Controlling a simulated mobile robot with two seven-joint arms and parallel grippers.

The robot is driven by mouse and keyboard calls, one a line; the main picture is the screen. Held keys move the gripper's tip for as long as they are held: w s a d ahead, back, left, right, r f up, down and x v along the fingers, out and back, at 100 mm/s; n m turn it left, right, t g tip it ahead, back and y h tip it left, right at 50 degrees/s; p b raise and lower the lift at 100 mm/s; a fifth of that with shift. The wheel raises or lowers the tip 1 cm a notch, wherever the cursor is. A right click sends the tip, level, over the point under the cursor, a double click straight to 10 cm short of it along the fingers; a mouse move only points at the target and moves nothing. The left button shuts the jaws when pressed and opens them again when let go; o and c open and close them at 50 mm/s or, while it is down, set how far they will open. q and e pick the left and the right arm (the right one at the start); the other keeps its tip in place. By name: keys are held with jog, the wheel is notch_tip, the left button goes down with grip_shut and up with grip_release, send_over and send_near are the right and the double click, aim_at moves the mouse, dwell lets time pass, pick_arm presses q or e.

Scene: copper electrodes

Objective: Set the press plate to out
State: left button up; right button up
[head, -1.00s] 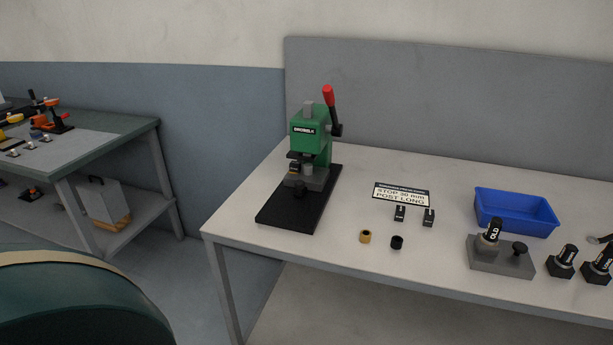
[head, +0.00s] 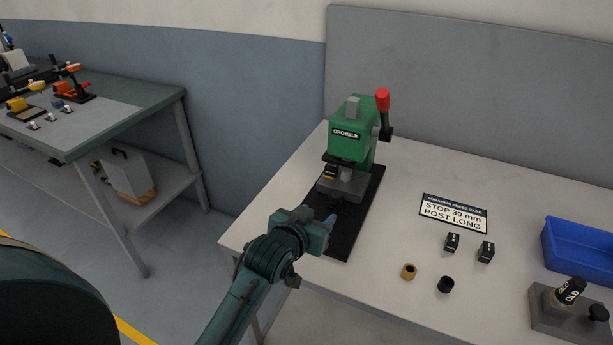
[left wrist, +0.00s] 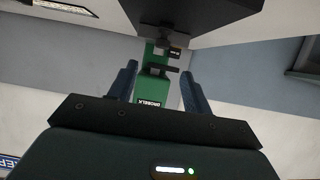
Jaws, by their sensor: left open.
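The green press (head: 353,140) stands on its black base (head: 366,215) near the left end of the white table. Its red-handled lever (head: 382,102) points up. The grey press plate (head: 343,188) sits low at the front of the press, under the head. My left gripper (head: 320,216) is open just in front of the plate, over the base's near left part. It hides most of the plate's front knob. In the left wrist view the press (left wrist: 153,88) appears upside down between the two open fingers (left wrist: 158,85). My right gripper is out of view.
A card (head: 454,213) reading STOP 30 mm POST LONG lies right of the press. Two small black blocks, a brass bush (head: 408,271) and a black bush (head: 445,285) lie nearby. A blue bin (head: 580,252) is at right. Another bench (head: 130,110) stands at left.

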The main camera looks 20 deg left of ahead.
aim_at(334, 194)
pick_arm(q)
jog(key=x, duration=0.8)
jog(key=r+x, duration=0.1)
jog(key=x, duration=0.4)
jog(key=shift+w+a, duration=0.25)
grip_shut()
jog(key=shift+f, duration=0.1)
